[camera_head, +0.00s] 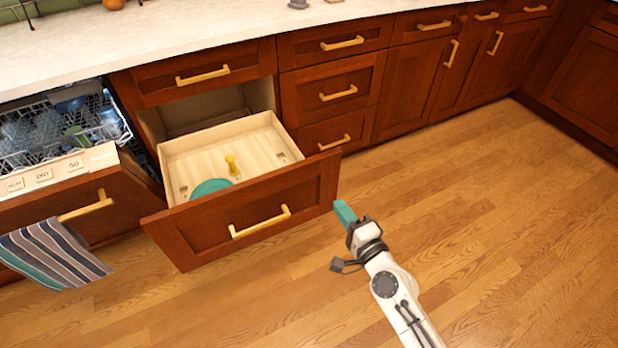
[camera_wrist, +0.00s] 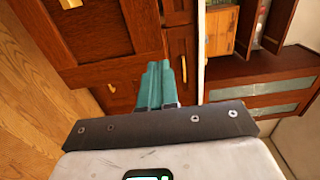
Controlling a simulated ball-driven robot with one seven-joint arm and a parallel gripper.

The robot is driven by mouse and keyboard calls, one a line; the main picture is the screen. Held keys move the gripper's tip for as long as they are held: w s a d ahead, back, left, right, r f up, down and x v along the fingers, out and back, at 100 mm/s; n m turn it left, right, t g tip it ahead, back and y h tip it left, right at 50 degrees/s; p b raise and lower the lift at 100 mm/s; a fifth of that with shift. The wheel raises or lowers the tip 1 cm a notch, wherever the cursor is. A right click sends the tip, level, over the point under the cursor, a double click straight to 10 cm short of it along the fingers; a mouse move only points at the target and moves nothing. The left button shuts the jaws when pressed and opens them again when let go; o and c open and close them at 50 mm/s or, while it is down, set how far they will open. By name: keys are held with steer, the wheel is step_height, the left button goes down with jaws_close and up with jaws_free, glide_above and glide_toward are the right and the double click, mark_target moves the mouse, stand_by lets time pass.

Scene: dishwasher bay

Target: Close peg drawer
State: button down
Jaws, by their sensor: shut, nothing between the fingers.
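The peg drawer (camera_head: 180,160) stands pulled out from the wooden cabinets, with a cream interior, a dark wood front and a brass bar handle (camera_head: 260,221). Inside it are a yellow peg (camera_head: 232,165) and a teal round thing (camera_head: 210,187), partly hidden by the drawer front. My gripper (camera_head: 344,212) has teal fingers that are shut and empty. In the head view it is just right of the drawer front's right end; I cannot tell whether it touches. In the wrist view the shut fingers (camera_wrist: 155,85) point toward wooden fronts with brass handles.
The dishwasher (camera_head: 60,130) is open at the left, its racks holding dishes, with a striped towel (camera_head: 52,254) at its front. A closed drawer (camera_head: 205,77) sits above the opening. Closed cabinets (camera_head: 440,75) line the right. The wooden floor (camera_head: 480,200) is clear.

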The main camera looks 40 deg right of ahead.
mark_target(310, 163)
steer(key=p+x, duration=0.2)
steer(key=x, duration=1.2)
steer(key=shift+d, duration=0.15)
